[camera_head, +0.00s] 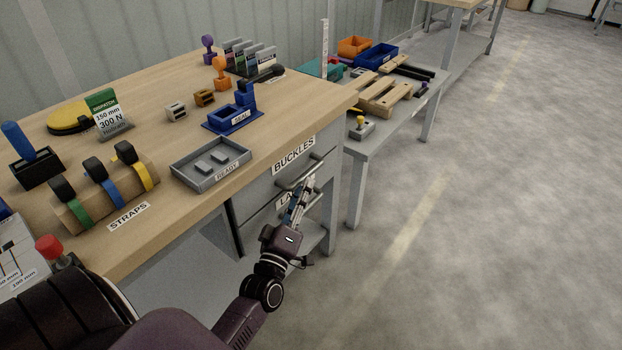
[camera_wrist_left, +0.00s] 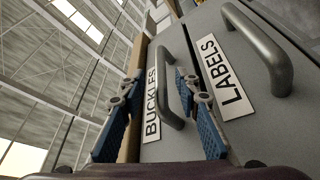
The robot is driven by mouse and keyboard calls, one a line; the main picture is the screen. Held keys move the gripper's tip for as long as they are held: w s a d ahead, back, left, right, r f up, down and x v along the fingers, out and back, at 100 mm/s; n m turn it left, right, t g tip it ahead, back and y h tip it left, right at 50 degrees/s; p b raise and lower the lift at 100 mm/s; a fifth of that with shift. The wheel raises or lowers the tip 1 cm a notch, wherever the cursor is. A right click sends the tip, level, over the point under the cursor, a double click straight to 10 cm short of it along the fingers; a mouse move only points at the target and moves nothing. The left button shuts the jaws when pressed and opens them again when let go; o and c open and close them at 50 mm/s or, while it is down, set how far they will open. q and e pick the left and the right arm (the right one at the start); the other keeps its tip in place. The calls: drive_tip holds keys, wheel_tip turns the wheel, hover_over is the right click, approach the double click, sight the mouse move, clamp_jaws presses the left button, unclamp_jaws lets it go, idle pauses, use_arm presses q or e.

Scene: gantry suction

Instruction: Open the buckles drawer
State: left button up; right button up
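The BUCKLES drawer (camera_head: 280,180) is the upper grey drawer under the workbench and looks shut. Its white label (camera_wrist_left: 152,104) and grey bar handle (camera_wrist_left: 172,85) show in the left wrist view. My left gripper (camera_head: 306,184) is in front of the drawers, near this handle. In the left wrist view the left gripper (camera_wrist_left: 155,88) is open, with its blue-padded fingers apart. The handle appears between them, nearer the right finger; I cannot tell whether they touch. The LABELS drawer (camera_wrist_left: 216,40) lies below, with its own handle (camera_wrist_left: 265,50). My right gripper is not in view.
A grey READY tray (camera_head: 240,170) sits at the bench edge above the drawers. A blue SEAL fixture (camera_head: 232,118) and a strap rack (camera_head: 105,190) stand on the bench. A lower grey table (camera_head: 375,150) stands right of the drawers. The floor in front is clear.

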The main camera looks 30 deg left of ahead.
sight(311, 169)
use_arm(q)
drive_tip(key=x, duration=0.6)
drive_tip(key=shift+w+a, duration=0.1)
drive_tip(key=shift+w, duration=0.35)
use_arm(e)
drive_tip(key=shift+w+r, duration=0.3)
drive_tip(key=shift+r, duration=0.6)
use_arm(q)
drive_tip(key=shift+c, duration=0.5)
clamp_jaws()
